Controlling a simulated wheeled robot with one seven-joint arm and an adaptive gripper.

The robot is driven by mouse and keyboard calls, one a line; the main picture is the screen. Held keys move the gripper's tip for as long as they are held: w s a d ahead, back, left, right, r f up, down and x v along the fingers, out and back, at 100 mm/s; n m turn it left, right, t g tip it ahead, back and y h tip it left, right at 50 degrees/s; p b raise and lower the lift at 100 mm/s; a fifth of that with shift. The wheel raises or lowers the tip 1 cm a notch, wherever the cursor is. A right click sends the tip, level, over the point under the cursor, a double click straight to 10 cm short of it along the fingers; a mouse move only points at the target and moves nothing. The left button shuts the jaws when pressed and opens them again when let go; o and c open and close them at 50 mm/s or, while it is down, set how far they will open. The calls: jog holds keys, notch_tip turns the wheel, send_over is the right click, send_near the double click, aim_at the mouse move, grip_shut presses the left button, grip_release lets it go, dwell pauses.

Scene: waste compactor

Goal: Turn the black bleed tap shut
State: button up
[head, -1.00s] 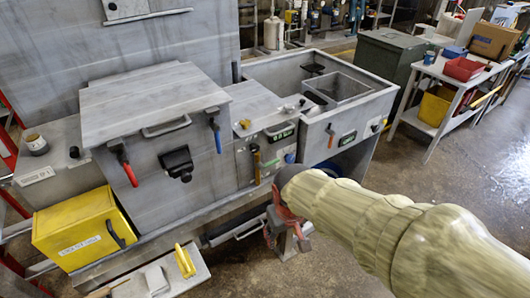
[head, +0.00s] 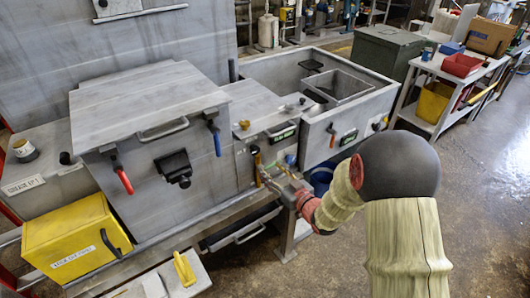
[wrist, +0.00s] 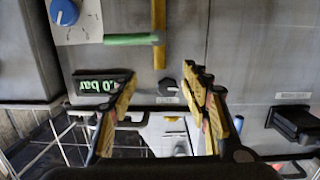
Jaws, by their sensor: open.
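My gripper (wrist: 160,95) is open and empty, with yellow-padded fingers apart. It faces the control panel, near a yellow vertical bar (wrist: 158,30) and a green bar (wrist: 130,39). In the head view my gripper (head: 272,180) is partly hidden by my wrist, low in front of the panel.
A red lever (head: 124,180), blue lever (head: 217,141) and black latch (head: 176,168) are on the housing to the left. A yellow box (head: 75,240) stands at lower left. Open floor lies right.

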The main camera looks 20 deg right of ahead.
aim_at(256, 152)
jog(key=shift+t+y, duration=0.5)
jog(key=shift+t, duration=0.1)
jog(key=w+a+r, duration=0.1)
jog(key=w, duration=0.1)
jog(key=w+a+r+b, duration=0.1)
jog(key=w, duration=0.2)
jog(key=w+a+r, duration=0.1)
jog(key=w, duration=0.1)
jog(key=shift+w+a+r+b, duration=0.15)
jog(key=shift+a+b, duration=0.1)
jog(key=shift+b, duration=0.05)
jog(key=shift+c, duration=0.2)
jog(key=c, duration=1.1)
